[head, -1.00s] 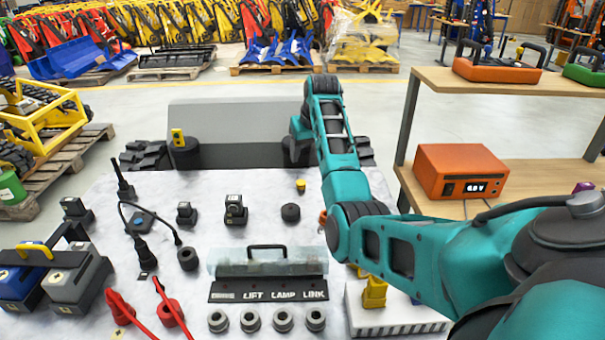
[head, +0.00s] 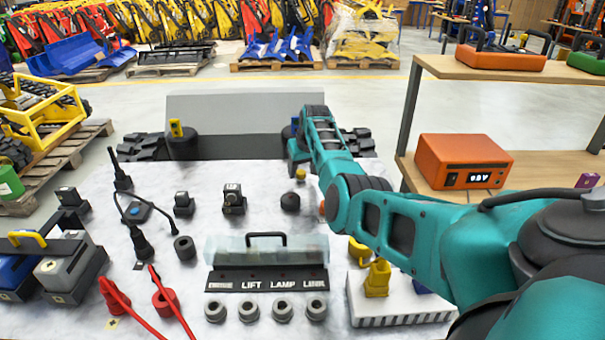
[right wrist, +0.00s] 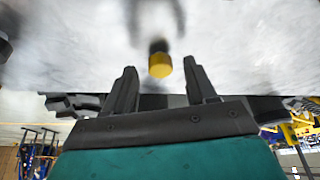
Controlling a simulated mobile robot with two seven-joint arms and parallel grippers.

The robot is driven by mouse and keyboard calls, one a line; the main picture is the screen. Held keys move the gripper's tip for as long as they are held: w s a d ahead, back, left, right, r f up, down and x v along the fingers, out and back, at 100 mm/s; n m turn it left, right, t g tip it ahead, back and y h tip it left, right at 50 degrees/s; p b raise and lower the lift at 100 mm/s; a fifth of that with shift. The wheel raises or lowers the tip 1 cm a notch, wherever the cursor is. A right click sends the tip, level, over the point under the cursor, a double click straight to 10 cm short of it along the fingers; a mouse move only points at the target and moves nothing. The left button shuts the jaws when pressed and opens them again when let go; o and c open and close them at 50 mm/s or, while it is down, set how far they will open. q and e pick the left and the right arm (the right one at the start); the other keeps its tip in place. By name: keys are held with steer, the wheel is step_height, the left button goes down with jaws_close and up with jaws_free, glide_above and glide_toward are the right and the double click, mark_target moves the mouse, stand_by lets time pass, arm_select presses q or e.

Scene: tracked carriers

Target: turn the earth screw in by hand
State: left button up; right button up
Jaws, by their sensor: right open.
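The earth screw appears to be the small yellow-headed knob (head: 300,175) standing on the pale marbled top, near its far edge. In the right wrist view its yellow head (right wrist: 160,66) sits on a dark stem, centred between my fingertips with a gap on both sides. My right gripper (right wrist: 160,72) is open and holds nothing. In the head view the end of my right arm (head: 296,165) is just above and behind the knob, and its fingers are hard to make out. I cannot tell how deep the screw sits. My left gripper is out of view.
A black round knob (head: 290,202) stands close in front of the screw. A clear cover (head: 266,248), a labelled strip (head: 267,281) and grey rings (head: 249,311) lie nearer. An orange meter (head: 462,162) is on the shelf.

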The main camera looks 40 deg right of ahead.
steer(key=shift+w+d+f, duration=0.1)
steer(key=shift+w+f, duration=0.05)
steer(key=shift+f, duration=0.3)
steer(key=shift+c, duration=0.2)
jaws_close()
steer(key=shift+r+m+p, duration=0.1)
steer(key=shift+m+p, duration=0.2)
steer(key=shift+m, duration=0.5)
steer(key=shift+w, duration=0.1)
steer(key=shift+o, duration=0.2)
jaws_free()
